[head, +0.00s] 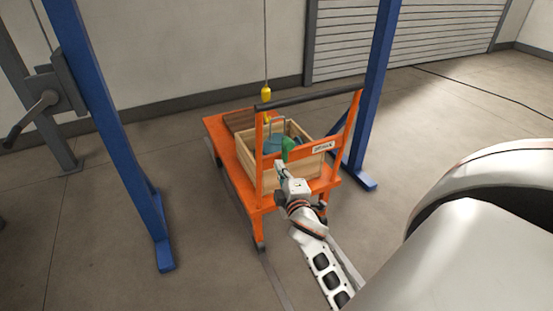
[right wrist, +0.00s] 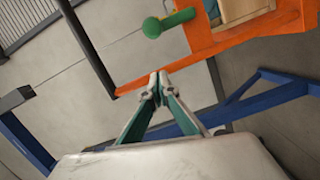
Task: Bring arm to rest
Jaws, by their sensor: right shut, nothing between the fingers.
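My right arm reaches out from the lower right in the head view. Its right gripper (head: 280,170) is shut and empty, in front of the orange cart (head: 261,202). In the right wrist view the two fingertips of the gripper (right wrist: 158,85) meet, with nothing between them. The orange cart frame (right wrist: 215,45) lies beyond them there; I cannot tell the exact gap. A green handle (head: 288,148) shows just past the gripper, and a green knob-ended piece (right wrist: 165,22) shows in the right wrist view. My left gripper is not in view.
A wooden crate (head: 308,168) with a blue-grey thing inside stands on the cart. A yellow hook (head: 265,92) hangs above it on a cable. Blue posts (head: 110,135) and (head: 375,90) stand on both sides. The floor at right (head: 440,110) is clear apart from a dark cable.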

